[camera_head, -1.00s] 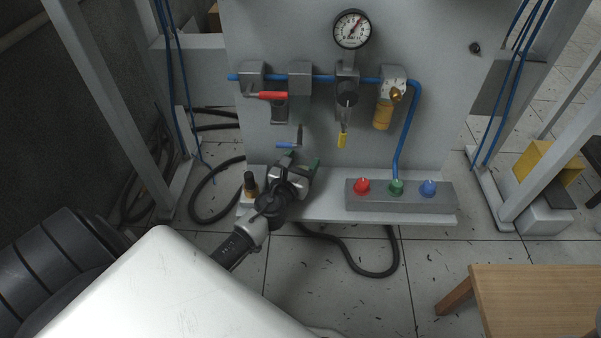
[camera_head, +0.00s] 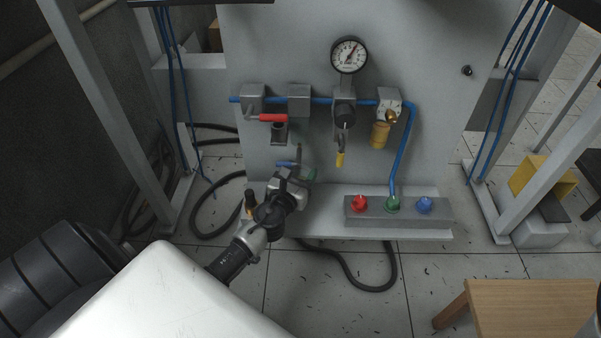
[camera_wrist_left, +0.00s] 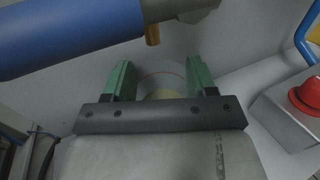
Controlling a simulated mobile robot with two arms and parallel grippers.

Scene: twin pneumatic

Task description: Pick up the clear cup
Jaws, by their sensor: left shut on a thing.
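The clear cup (camera_wrist_left: 163,84) shows in the left wrist view as a faint round rim and a pale yellowish patch between two green fingers. My left gripper (camera_wrist_left: 157,76) is shut on it. In the head view my left gripper (camera_head: 297,170) is at the left part of the shelf, just below a small blue-handled valve. The cup cannot be made out in the head view, where the gripper hides it. My right gripper is not in view.
The shelf (camera_head: 330,230) carries a button box (camera_head: 375,217) at right. A red lever (camera_head: 272,118) and gauge (camera_head: 349,55) are higher on the panel. A wooden stool (camera_head: 535,305) stands front right.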

